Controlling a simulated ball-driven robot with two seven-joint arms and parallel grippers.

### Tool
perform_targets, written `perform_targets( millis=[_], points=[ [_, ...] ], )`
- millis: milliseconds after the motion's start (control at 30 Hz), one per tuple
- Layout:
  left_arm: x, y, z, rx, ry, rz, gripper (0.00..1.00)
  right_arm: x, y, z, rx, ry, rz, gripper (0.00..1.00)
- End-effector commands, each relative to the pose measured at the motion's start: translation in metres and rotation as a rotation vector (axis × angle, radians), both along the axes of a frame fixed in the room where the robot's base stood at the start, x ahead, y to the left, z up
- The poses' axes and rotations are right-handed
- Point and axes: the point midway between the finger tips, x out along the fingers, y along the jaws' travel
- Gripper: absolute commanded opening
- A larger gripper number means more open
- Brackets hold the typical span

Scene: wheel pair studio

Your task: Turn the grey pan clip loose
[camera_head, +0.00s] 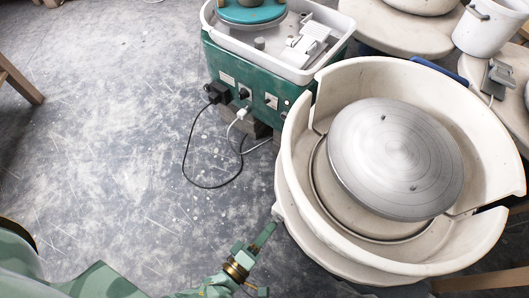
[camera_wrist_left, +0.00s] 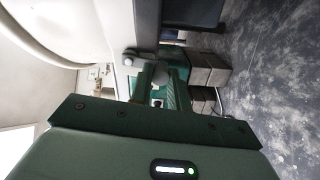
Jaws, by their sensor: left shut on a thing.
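The wheel with the cream splash pan (camera_head: 300,120) and round grey wheel head (camera_head: 390,150) stands at the right in the head view. My left gripper (camera_head: 268,229) comes up from the bottom, its fingertips at the pan's lower left outer side. The grey pan clip (camera_head: 277,212) shows only as a small pale piece at that edge, just beyond the fingertips. In the left wrist view my left gripper (camera_wrist_left: 161,82) is shut on a small grey piece between its fingers, which I take as the clip. Its turn angle is hard to tell. My right gripper is out of view.
A green wheel (camera_head: 240,75) with a white tray and teal disc stands at the top, its black cable (camera_head: 187,160) looping on the floor. A white bucket (camera_head: 485,28) and grey pedal (camera_head: 497,78) are at the upper right.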

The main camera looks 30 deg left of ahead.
Motion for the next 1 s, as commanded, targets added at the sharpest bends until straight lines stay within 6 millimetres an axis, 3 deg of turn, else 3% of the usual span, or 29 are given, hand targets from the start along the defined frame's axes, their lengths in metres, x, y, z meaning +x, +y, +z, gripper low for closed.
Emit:
perform_targets(
  millis=[367,867,900,967,1000],
  points=[
    [-0.0030,-0.0050,-0.0030,-0.142,0.034,0.000,0.00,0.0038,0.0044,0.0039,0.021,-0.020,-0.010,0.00],
    [-0.0035,-0.0059,-0.0030,-0.162,0.039,0.000,0.00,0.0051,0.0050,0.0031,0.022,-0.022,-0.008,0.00],
    [-0.0036,-0.0058,-0.0031,-0.162,0.039,0.000,0.20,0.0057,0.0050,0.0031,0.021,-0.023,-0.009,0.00],
    [-0.0035,-0.0060,-0.0029,-0.162,0.039,0.000,0.37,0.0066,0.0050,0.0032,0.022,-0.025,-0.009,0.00],
    [-0.0032,-0.0061,-0.0027,-0.162,0.038,0.000,0.39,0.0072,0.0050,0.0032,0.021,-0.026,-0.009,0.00]
  ],
)
